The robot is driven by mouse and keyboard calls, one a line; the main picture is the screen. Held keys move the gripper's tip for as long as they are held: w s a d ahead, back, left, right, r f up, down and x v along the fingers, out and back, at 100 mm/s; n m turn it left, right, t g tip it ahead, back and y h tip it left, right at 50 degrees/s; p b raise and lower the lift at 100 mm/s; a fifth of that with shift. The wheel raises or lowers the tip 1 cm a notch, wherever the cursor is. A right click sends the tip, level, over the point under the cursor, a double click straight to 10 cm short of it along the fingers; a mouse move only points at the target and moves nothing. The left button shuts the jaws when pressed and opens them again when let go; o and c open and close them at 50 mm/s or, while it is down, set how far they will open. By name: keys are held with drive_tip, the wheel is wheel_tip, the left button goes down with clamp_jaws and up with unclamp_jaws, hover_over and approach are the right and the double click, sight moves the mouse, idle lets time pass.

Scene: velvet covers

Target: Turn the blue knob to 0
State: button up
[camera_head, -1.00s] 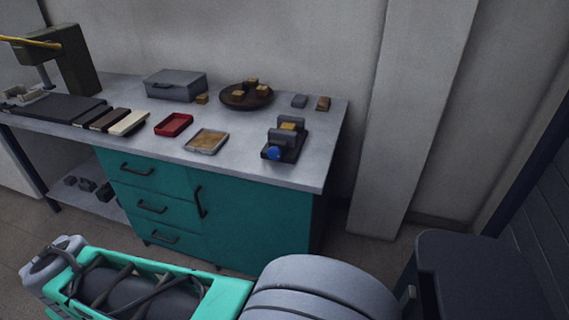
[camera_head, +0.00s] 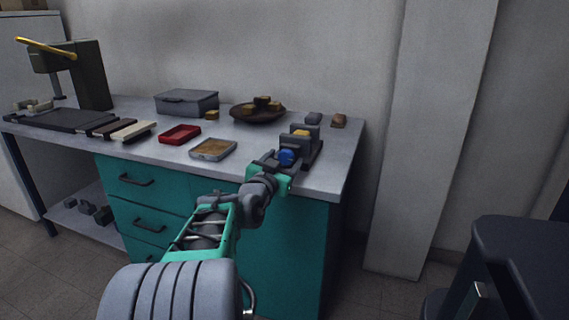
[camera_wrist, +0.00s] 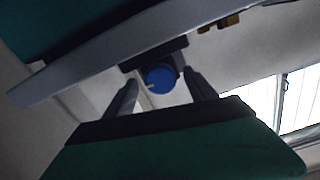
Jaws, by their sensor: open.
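The blue knob (camera_head: 286,158) is on the front of a dark vise-like device (camera_head: 311,146) near the right front of the workbench. A yellowish block (camera_head: 301,133) sits in the device. My gripper (camera_head: 276,162) is open at the bench's front edge, right by the knob. In the wrist view the blue knob (camera_wrist: 160,79) shows between the two spread fingers of my gripper (camera_wrist: 160,88), with a small light mark on its left side. I cannot tell whether the fingers touch it. No scale or digit is readable.
The workbench (camera_head: 180,170) also holds a red tray (camera_head: 180,134), a grey tray (camera_head: 213,149), a grey case (camera_head: 187,102) and a brown round dish (camera_head: 257,113) with several blocks. A dark cabinet or seat (camera_head: 530,260) stands at the right.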

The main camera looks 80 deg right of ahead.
drive_tip(key=shift+d, duration=0.45)
drive_tip(key=shift+c, duration=0.2)
drive_tip(key=c, duration=1.3)
